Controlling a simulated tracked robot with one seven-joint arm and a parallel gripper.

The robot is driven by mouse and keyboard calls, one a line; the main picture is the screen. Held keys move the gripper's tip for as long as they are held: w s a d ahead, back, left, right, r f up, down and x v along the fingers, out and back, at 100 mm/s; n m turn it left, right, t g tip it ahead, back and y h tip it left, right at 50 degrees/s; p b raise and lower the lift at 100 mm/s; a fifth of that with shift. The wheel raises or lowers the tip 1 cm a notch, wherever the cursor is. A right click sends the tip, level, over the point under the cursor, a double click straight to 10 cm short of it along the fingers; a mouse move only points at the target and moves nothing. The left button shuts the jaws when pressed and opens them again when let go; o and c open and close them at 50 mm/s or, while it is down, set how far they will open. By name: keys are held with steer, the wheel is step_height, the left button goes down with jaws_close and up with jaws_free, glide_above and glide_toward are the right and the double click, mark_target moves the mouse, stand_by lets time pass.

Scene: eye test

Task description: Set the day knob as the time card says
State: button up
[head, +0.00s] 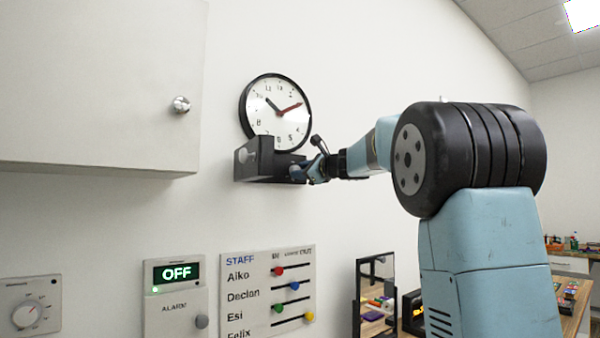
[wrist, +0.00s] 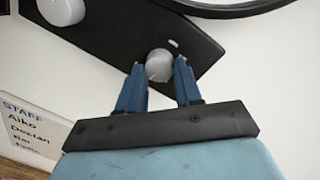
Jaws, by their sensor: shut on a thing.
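A black box (head: 262,164) is fixed to the wall below a round clock (head: 270,125). It carries two grey knobs. The left knob (head: 250,156) also shows at the top left of the wrist view (wrist: 62,9). My gripper (head: 304,171) is at the right end of the box. In the wrist view my gripper (wrist: 159,78) has its two blue fingers on either side of the right knob (wrist: 158,62), shut on it. A short white mark (wrist: 174,43) is beside this knob. I read no label telling which is the day knob. No time card is recognizable.
A white cabinet (head: 90,80) juts out at upper left. Below are a dial (head: 27,315), an alarm panel reading OFF (head: 175,300) and a staff board (head: 265,300) with coloured sliders. A mirror (head: 375,290) stands lower right. The wall around the clock is bare.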

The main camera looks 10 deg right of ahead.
steer(key=shift+f, duration=0.1)
steer(key=c, duration=0.4)
steer(key=shift+o, duration=0.2)
steer(key=shift+n, duration=0.9)
steer(key=shift+a, duration=0.1)
steer(key=o, duration=1)
steer(key=shift+o, duration=0.2)
steer(key=shift+s, duration=0.1)
steer(key=v, duration=1.3)
steer(key=shift+s+d, duration=0.2)
steer(key=shift+d, duration=0.15)
